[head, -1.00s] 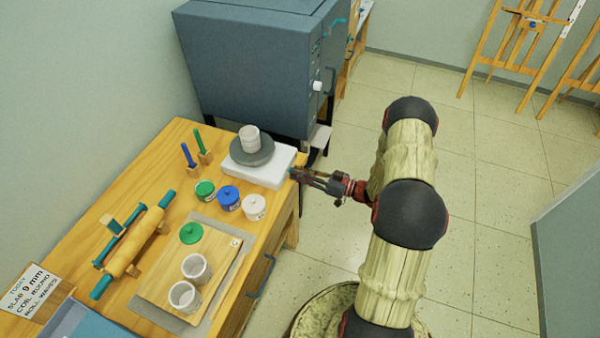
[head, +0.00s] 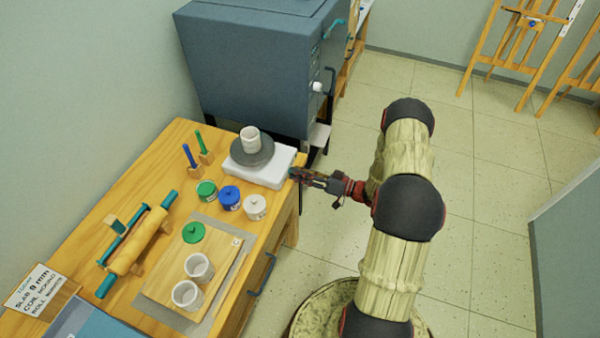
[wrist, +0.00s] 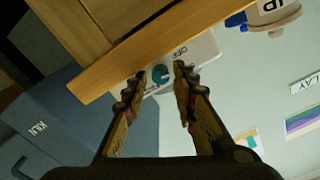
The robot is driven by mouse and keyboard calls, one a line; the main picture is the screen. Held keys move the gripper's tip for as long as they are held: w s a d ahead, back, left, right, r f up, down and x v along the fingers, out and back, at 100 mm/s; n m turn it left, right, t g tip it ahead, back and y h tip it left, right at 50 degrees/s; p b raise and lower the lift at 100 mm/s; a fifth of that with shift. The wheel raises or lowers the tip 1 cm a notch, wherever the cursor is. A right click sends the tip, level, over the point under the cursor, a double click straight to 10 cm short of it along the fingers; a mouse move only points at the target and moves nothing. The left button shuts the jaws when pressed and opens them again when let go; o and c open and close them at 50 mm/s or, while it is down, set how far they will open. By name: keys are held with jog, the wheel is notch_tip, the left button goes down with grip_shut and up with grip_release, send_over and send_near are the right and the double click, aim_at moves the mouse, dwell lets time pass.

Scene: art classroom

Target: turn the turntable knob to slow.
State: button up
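The turntable is a white box base (head: 276,176) with a dark grey round wheel (head: 253,154) on top, at the table's far right corner. A pale cup (head: 250,139) stands on the wheel. In the wrist view, the base's front face (wrist: 199,50) carries the printed word OFF and a teal knob (wrist: 160,74). My gripper (head: 296,174) is at this face, to the right of the base. In the wrist view its two fingers (wrist: 168,76) are apart, with the knob between the tips, nearer the left one. I cannot tell whether they touch it. Any slow mark is hidden or unreadable.
Green (head: 207,190), blue (head: 229,198) and white (head: 255,206) jars stand close in front of the base. The table edge (wrist: 150,50) runs beside the fingers in the wrist view. A blue-grey kiln (head: 245,70) stands behind. The floor right of my arm is clear.

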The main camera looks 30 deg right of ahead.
jog(key=shift+o, duration=0.8)
